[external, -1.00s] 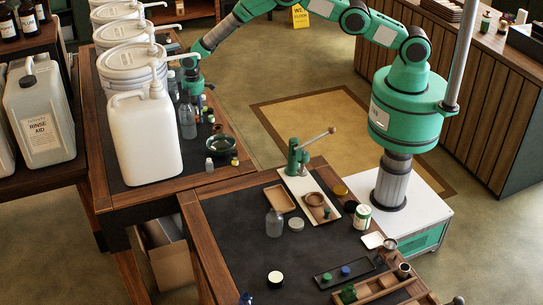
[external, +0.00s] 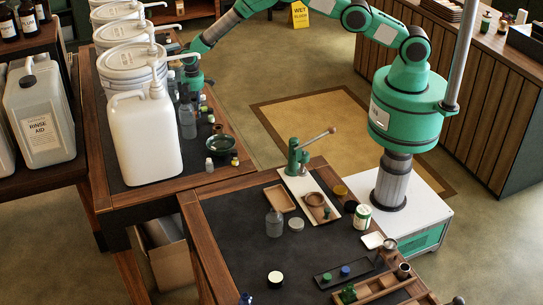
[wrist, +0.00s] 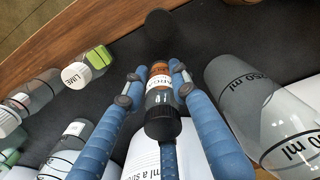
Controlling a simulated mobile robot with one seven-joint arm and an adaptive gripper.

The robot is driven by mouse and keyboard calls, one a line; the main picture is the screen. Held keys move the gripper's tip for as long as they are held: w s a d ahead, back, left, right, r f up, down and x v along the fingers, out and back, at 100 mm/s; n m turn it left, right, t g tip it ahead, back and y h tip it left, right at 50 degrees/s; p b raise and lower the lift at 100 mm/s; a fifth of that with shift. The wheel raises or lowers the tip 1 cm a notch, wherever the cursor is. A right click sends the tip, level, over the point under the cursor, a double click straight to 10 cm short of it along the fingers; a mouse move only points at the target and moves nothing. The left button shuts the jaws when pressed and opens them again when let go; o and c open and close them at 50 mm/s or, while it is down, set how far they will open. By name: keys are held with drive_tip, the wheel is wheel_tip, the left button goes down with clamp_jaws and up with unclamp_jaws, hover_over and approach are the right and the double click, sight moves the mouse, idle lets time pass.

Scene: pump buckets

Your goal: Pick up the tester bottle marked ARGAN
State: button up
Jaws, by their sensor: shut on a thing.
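The tester bottle (wrist: 160,97), small and amber with a black cap and a partly readable label that looks like ARGAN, is between my gripper's blue fingers in the wrist view. My gripper (wrist: 155,82) is shut on it, one finger on each side. In the external view my gripper (external: 189,84) is low over the far part of the left counter, behind the white pump jug. The held bottle cannot be made out there.
A LIME bottle (wrist: 85,68) and other small bottles (wrist: 30,98) lie to the left in the wrist view. A large clear graduated bottle (wrist: 262,112) is close on the right. The white pump jug (external: 145,140) and pump buckets (external: 130,65) line the counter.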

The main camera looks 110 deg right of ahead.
sight(202, 103)
wheel_tip(202, 103, up, 8)
drive_tip(key=shift+f+p, duration=0.1)
drive_tip(key=shift+p, duration=0.2)
idle(0.6)
